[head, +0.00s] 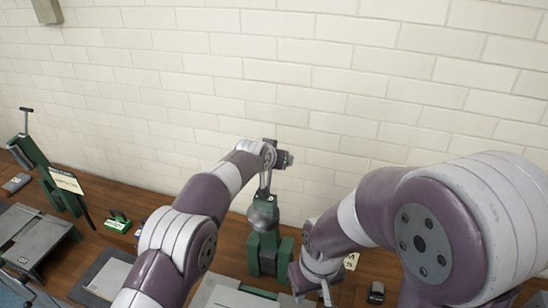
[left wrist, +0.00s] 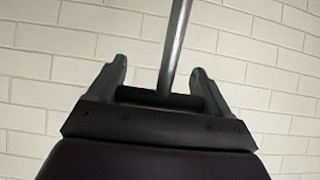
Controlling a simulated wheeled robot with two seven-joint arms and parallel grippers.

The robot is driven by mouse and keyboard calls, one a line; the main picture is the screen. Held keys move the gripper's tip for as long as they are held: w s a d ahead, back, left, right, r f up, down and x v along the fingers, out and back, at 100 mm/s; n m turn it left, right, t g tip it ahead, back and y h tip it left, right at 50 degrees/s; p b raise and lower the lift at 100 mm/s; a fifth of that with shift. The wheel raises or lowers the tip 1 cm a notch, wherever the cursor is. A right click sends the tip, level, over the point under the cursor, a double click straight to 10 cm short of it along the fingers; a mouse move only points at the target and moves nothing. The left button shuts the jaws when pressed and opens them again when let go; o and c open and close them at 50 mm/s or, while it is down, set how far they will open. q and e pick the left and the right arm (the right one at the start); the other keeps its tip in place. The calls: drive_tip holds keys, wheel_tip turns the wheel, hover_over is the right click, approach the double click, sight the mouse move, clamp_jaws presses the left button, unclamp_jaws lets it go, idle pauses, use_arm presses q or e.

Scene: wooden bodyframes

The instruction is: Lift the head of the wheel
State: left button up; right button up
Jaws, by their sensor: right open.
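A green stand (head: 263,251) with a rounded grey metal head (head: 262,213) stands on the wooden bench at centre. No wheel shape can be clearly made out. My left gripper (head: 280,157) is above it, at the top of its arm. In the left wrist view, a dark crossbar (left wrist: 160,97) on a metal rod (left wrist: 176,45) spans the gap between the left gripper's two fingers (left wrist: 158,85), with its ends against them. My right gripper (head: 312,294) is open, low beside the stand on the right. Part of it is hidden by my right arm.
At left, another green post (head: 48,170) has a T-handle and a label card. A grey plate on a frame (head: 33,235) and a flat grey plate (head: 104,274) lie on the bench. A small dark block (head: 376,292) is at right. A white brick wall (head: 270,65) closes off the back.

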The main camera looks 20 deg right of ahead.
use_arm(q)
drive_tip(key=o, duration=0.3)
drive_tip(key=shift+s+f, duration=0.1)
drive_tip(key=shift+f, duration=0.55)
drive_tip(key=shift+o, duration=0.2)
drive_tip(key=shift+w+r, duration=0.15)
drive_tip(key=shift+w, duration=0.05)
drive_tip(key=b+v, duration=0.7)
drive_tip(key=v, duration=0.5)
drive_tip(key=shift+s+r, duration=0.2)
drive_tip(key=shift+r, duration=0.05)
